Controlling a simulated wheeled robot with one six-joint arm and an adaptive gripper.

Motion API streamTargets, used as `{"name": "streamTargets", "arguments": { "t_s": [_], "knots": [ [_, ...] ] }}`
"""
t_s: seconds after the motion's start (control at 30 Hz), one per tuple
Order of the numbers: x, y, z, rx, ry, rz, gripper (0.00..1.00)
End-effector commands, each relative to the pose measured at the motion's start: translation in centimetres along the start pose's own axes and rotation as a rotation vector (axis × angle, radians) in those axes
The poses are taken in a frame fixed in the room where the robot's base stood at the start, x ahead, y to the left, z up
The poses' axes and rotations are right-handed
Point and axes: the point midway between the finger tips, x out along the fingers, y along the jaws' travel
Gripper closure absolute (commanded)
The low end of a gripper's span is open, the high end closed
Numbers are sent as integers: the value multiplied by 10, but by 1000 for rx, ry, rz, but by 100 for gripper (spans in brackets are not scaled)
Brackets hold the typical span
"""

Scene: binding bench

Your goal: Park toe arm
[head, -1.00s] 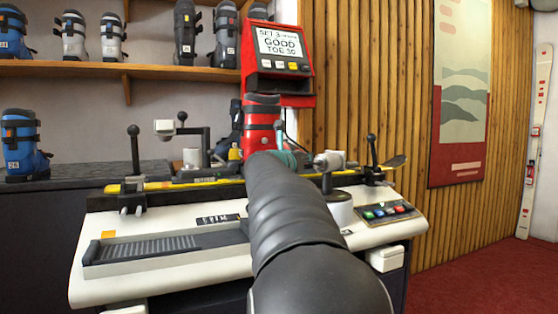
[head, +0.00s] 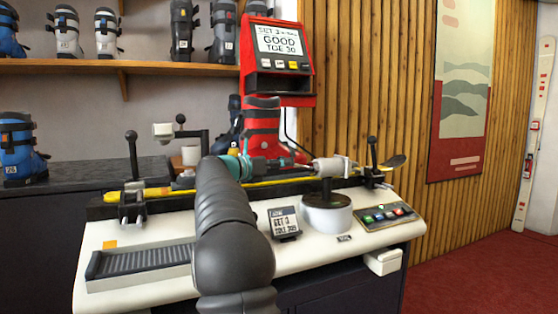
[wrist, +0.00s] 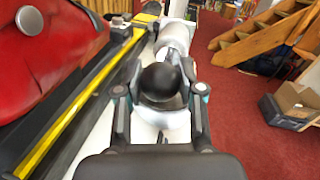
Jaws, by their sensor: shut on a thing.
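The toe arm (head: 335,166) is a grey cylinder on a dark post above a round white base, right of the red boot (head: 262,130). In the head view it extends left from its post. Its black ball knob (wrist: 162,82) sits between my fingers in the wrist view, with the cylinder (wrist: 174,38) beyond. My gripper (head: 292,163) is shut on this knob, low in front of the boot; the wrist view also shows it (wrist: 160,92). The knob is largely hidden in the head view. The boot stands upright above the yellow ski (head: 290,184).
A red display (head: 280,50) reads "GOOD TOE 30". Another arm with a knob (head: 165,131) stands left of the boot. Lever clamps stand at left (head: 133,185) and right (head: 373,165). A button panel (head: 383,215) and grooved tray (head: 135,262) occupy the bench front.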

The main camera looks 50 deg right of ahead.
Motion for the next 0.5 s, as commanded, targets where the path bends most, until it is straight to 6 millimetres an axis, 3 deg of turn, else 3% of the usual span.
{"name": "streamTargets", "arguments": {
  "t_s": [0.43, 0.47, 0.5],
  "knots": [
    [-1, 2, 2, 1, -2, -2, 100],
    [-1, 2, 2, 1, -2, -1, 58],
    [-2, 2, 2, 1, -2, -1, 48]
  ]
}}
